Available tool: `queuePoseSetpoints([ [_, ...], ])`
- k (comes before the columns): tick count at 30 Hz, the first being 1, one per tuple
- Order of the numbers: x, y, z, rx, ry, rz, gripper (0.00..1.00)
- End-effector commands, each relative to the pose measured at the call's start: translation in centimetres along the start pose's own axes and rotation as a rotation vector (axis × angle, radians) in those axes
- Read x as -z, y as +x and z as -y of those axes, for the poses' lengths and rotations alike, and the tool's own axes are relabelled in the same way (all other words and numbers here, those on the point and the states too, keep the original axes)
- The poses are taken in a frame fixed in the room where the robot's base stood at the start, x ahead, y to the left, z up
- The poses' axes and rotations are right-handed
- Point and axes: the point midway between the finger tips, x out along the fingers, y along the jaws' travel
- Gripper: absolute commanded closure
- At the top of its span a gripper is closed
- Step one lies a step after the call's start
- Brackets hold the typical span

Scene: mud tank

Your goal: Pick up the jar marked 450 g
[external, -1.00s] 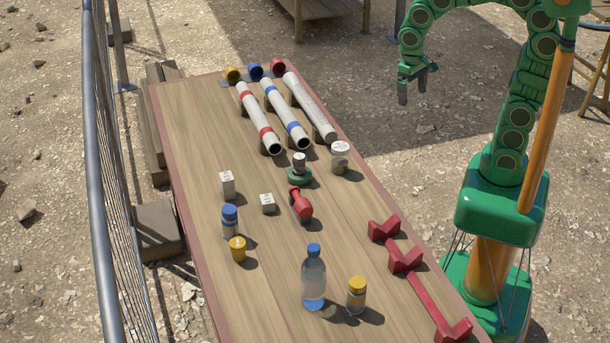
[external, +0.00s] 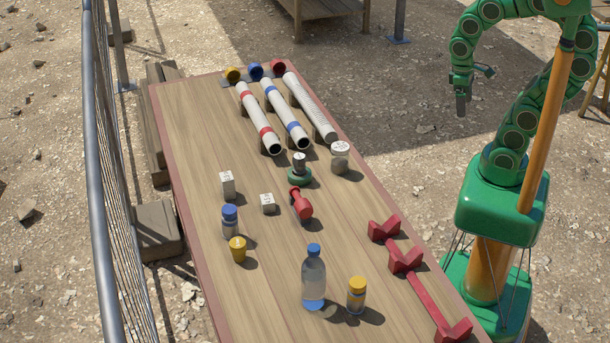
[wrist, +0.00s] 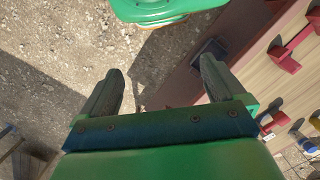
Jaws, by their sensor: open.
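Several jar-like containers stand on the wooden table (external: 190,130). A clear jar with a pale, marked lid (external: 340,157) stands near the right edge, by the tube ends. A blue-capped jar (external: 230,222) is at the left, and a yellow-capped jar (external: 356,295) is near the front. No 450 g mark is legible, so I cannot tell which jar carries it. My gripper (external: 463,105) is off the table's right side, above the ground, and away from every jar. In the wrist view my gripper (wrist: 160,88) is open, with nothing between its fingers.
Three tubes (external: 285,110) lie at the table's far end. A green-based weight (external: 299,170), two white blocks (external: 228,184), a red tool (external: 301,205), a yellow cup (external: 237,249) and a bottle (external: 313,278) stand around the middle. A red rack (external: 405,258) lines the right edge.

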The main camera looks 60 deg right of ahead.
Motion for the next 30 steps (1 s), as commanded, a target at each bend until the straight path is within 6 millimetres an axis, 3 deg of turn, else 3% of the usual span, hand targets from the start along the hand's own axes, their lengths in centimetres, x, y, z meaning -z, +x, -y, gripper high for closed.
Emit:
queuePoseSetpoints([
  [14,0.7,0.4,-0.3,-0.038,-0.056,0.025,0.08],
  [23,4.3,1.7,-1.6,-0.216,-0.318,0.115,0.08],
  [30,8.3,2.5,-2.5,-0.381,-0.502,0.166,0.08],
])
